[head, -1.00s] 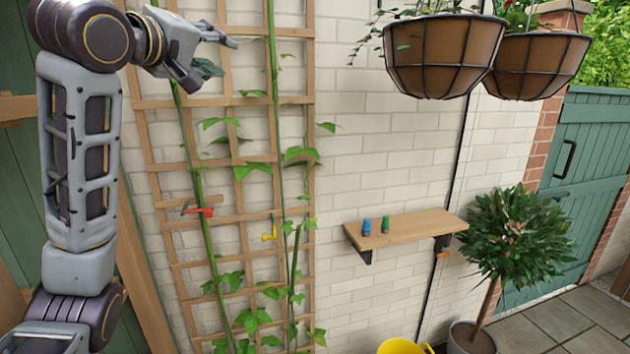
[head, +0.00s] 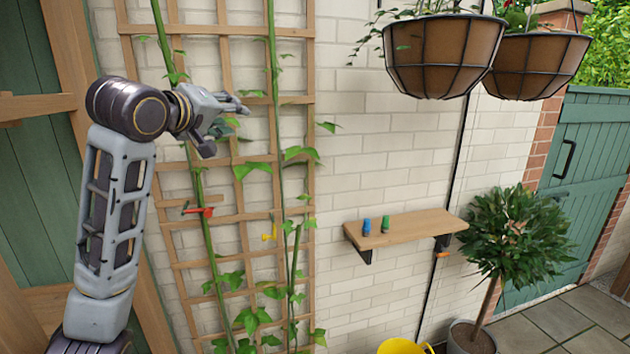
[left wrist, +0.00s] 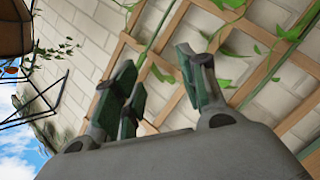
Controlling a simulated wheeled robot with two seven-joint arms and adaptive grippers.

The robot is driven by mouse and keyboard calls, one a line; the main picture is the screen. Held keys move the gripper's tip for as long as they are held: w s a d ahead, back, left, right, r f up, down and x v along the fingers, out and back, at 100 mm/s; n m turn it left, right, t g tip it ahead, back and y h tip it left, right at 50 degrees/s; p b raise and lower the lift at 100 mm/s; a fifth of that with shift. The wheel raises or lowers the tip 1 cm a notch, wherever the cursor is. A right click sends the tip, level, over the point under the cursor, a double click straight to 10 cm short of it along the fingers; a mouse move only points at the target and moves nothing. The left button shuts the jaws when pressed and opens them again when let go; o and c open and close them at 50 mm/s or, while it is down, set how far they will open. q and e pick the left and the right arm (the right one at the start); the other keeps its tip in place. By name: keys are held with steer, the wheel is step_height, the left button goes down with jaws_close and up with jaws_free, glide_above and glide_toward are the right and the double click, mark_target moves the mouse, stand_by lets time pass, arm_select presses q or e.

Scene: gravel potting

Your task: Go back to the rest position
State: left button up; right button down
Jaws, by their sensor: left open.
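My left gripper (head: 226,118) is open and empty, in front of the upper part of the wooden trellis (head: 223,88) in the head view. In the left wrist view its spread fingers (left wrist: 160,90) show with nothing between them, and the trellis and leaves lie behind. My left arm stands upright at the left of the head view. My right gripper is in neither view.
Green climbing stems carry a red clip (head: 207,212) and a yellow clip (head: 269,237). A wooden shelf (head: 425,225) holds a blue clip (head: 366,227) and a green clip (head: 386,222). Hanging baskets (head: 440,55), a potted shrub (head: 515,240) and a yellow bucket (head: 404,347) are at the right.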

arm_select(q)
steer(key=s+f+m+g+y, duration=0.1)
steer(key=s+f+m+g, duration=0.15)
steer(key=f, duration=1.65)
steer(key=s+f+m+g+y, duration=0.1)
steer(key=s+f+m+g, duration=0.15)
steer(key=f, duration=1.55)
steer(key=s+a+f+m+g+y, duration=0.15)
steer(key=s+f+g, duration=0.25)
steer(key=s+f, duration=0.95)
steer(key=s+a+f+m+g+y, duration=0.1)
steer(key=s+a+f+m+g, duration=0.15)
steer(key=s+f, duration=1.05)
steer(key=s+f+g, duration=0.2)
steer(key=s+f, duration=0.1)
steer(key=f, duration=2.8)
steer(key=s+a+f, duration=0.2)
steer(key=s+f, duration=0.8)
steer(key=s, duration=0.1)
steer(key=s+a+f+g, duration=0.1)
steer(key=s+a+f, duration=0.1)
steer(key=s+f, duration=0.8)
steer(key=shift+s+f, duration=0.3)
steer(key=shift+s, duration=0.45)
